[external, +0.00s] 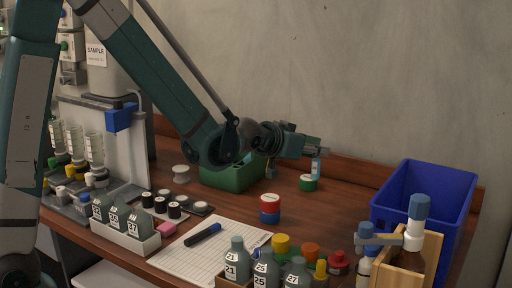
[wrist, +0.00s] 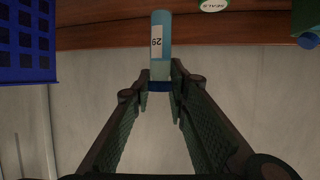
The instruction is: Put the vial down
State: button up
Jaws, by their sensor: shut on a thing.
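The vial (wrist: 160,50) is a small light-blue tube with a white label reading 29 and a dark blue cap. My gripper (wrist: 158,84) is shut on it at the cap end, with the label left uncovered. In the external view the vial (external: 315,167) hangs about upright below my gripper (external: 317,151), over the back part of the wooden table. It appears just above or behind a white-topped green container; I cannot tell the exact gap.
The green container (external: 308,183) stands near the vial. A green bin (external: 232,178) is to its left, a blue crate (external: 424,195) to its right. A red-and-blue container (external: 269,209) stands in front. Several bottles (external: 264,270) crowd the front edge. Bare wood (external: 345,208) lies before the crate.

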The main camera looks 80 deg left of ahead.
dwell(0.7)
jog(key=s+a+r+n+g+y+p, duration=0.1)
jog(key=s+a+r+p, duration=0.1)
jog(key=s+a, duration=0.9)
jog(key=s+a+r+n+g+y+p, duration=0.1)
jog(key=s+a+r+p, duration=0.2)
jog(key=s+a, duration=0.8)
jog(key=shift+s+a+r+n, duration=0.3)
jog(key=shift+a+r+n, duration=0.1)
jog(key=shift+a+r, duration=0.45)
jog(key=shift+y, duration=0.3)
jog(key=shift+d+f+b, duration=0.1)
jog(key=shift+f+b, duration=0.35)
jog(key=shift+f, duration=2.4)
jog(key=shift+f, duration=0.1)
jog(key=shift+f+b, duration=0.45)
jog(key=shift+f, duration=1.55)
